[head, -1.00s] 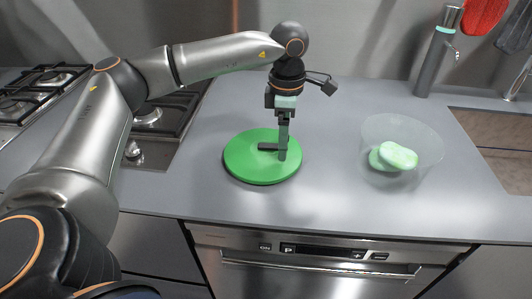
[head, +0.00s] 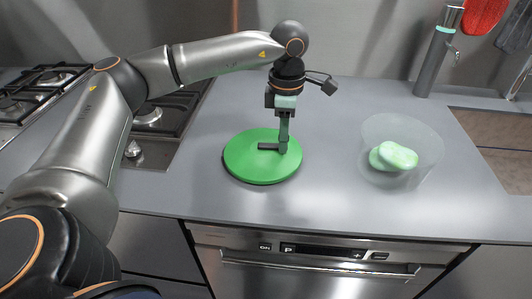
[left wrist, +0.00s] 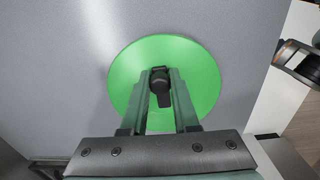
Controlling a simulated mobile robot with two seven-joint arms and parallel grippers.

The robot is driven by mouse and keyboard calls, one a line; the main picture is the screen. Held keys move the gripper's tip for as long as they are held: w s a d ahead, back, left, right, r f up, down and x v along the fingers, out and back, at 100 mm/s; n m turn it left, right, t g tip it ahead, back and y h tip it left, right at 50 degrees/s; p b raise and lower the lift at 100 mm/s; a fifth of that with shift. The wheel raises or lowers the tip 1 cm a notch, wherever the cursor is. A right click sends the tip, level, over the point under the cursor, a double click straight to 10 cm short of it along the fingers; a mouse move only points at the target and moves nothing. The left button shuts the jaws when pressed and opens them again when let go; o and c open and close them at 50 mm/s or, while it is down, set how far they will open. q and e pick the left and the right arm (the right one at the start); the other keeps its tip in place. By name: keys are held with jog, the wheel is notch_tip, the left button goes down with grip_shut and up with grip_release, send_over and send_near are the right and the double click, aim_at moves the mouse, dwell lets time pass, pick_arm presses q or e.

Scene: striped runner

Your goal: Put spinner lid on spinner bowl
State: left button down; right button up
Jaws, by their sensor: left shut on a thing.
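The spinner lid (head: 246,168) is a round green disc with a dark crank handle (head: 268,147). It lies flat on the grey counter, left of the bowl. My left gripper (head: 283,148) points down over the lid's right part and is shut on the handle's knob. In the left wrist view the lid (left wrist: 205,80) shows below the fingers (left wrist: 163,78), with the dark handle between their tips. The spinner bowl (head: 375,130) is clear and open, with pale green pieces (head: 397,155) in it. It stands to the right, apart from the lid. My right gripper is out of view.
A gas hob (head: 150,120) lies left of the lid. A sink (head: 505,150) with a tap (head: 440,45) is at the right. The counter (head: 330,200) is clear between lid and bowl. A dishwasher front (head: 320,265) is below its front edge.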

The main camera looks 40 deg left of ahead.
pick_arm(q)
jog(key=shift+r, duration=0.1)
jog(key=shift+r+p, duration=2)
jog(key=shift+r, duration=0.45)
jog(key=shift+f, duration=0.1)
